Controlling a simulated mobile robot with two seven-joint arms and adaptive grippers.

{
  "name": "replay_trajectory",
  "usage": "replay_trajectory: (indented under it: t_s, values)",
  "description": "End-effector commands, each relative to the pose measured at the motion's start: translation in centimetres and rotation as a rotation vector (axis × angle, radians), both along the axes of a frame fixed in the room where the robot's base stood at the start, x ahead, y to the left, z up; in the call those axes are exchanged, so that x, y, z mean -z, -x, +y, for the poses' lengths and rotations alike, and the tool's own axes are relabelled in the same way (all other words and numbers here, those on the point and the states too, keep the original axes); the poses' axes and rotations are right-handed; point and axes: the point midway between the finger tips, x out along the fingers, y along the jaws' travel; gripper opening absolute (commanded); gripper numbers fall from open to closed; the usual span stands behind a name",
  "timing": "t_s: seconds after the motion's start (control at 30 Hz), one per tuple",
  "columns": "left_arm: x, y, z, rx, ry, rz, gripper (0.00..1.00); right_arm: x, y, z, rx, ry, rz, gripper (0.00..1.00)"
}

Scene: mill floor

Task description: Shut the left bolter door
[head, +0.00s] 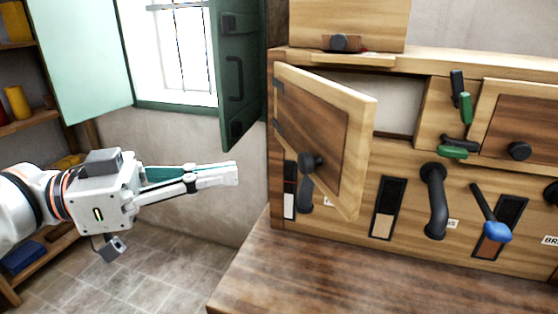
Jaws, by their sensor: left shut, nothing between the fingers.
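The left bolter door (318,140) is a wooden panel with a pale frame and a dark knob. It is hinged on its left side and stands open, swung out from the cabinet. The opening (385,103) behind it shows a pale interior, partly hidden by the door. My left gripper (236,173) is shut and empty, left of the door and apart from it, in front of the wall. My right gripper is not in view.
The wooden cabinet (405,148) carries a right door (520,125), green-handled levers, a dark curved pipe (434,200) and a blue-knobbed lever (496,232). A wooden bench top (330,272) lies below. A green shutter (238,70) stands open left of the cabinet. Shelves (30,125) stand far left.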

Motion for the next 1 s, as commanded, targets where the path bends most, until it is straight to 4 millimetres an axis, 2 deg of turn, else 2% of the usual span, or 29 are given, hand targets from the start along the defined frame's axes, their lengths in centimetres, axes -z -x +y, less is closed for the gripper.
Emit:
replay_trajectory:
  t_s: [0.03,0.3,0.5,0.7,1.0]
  values:
    - [-0.6,-0.1,-1.0,0.003,0.004,-0.007,0.0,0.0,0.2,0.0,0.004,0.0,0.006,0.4]
    - [-0.3,-1.5,-5.2,0.002,0.003,-0.003,0.0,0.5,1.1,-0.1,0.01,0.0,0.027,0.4]
    - [0.0,-2.3,-7.4,0.0,0.002,0.0,0.0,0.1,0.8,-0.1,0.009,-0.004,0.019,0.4]
    - [0.1,-2.6,-8.3,-0.001,0.001,0.001,0.0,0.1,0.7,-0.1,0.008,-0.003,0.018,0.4]
    - [0.1,-2.7,-8.4,-0.002,0.001,0.001,0.0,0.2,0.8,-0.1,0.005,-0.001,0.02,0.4]
